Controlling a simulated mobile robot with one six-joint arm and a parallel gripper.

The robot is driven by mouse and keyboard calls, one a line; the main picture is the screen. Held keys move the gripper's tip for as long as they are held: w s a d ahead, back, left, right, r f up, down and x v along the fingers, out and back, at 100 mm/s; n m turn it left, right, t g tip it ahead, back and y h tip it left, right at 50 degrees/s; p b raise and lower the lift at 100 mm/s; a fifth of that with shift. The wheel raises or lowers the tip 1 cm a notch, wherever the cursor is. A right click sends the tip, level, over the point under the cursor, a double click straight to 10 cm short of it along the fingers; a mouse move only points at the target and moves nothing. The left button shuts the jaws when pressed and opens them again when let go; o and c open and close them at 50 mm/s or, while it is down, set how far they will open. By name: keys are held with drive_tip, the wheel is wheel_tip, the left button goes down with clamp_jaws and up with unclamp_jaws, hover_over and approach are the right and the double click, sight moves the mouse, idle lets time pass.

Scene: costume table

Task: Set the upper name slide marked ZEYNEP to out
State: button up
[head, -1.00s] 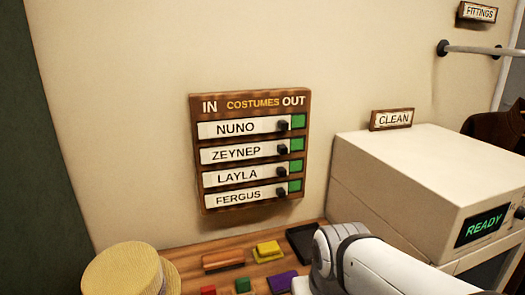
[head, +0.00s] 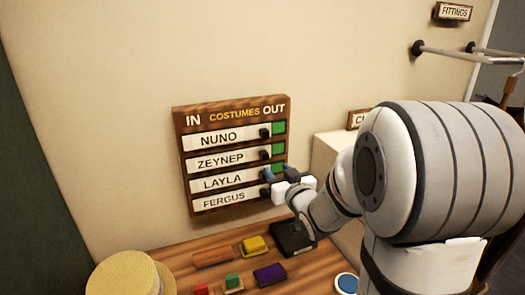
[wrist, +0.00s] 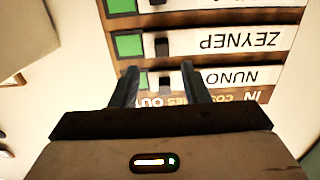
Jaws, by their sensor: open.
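The ZEYNEP slide (head: 220,161) is the second row of the wooden in/out board (head: 182,190). Its dark knob (head: 264,154) is near the row's right end, with a green patch right of it. The wrist view shows the board upside down, with the ZEYNEP plate (wrist: 254,40) and its knob (wrist: 162,46). My gripper (head: 280,174) is open and empty, in front of the board's lower right. In the wrist view my fingers (wrist: 158,66) appear either side of the NUNO knob (wrist: 165,82), below the ZEYNEP knob in that picture. I see no contact with the ZEYNEP knob.
A straw hat (head: 125,275), colored blocks and a dark tray (head: 291,240) are on the wooden table below.

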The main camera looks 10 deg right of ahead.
sight(266, 156)
drive_tip(key=w+p, duration=0.1)
drive_tip(key=w, duration=0.1)
drive_tip(key=w+a+p, duration=0.1)
drive_tip(key=w, duration=0.4)
drive_tip(key=shift+w+a+r+p, duration=0.2)
drive_tip(key=shift+w+a+p, duration=0.1)
drive_tip(key=shift+w+p, duration=0.1)
drive_tip(key=shift+c, duration=0.5)
clamp_jaws()
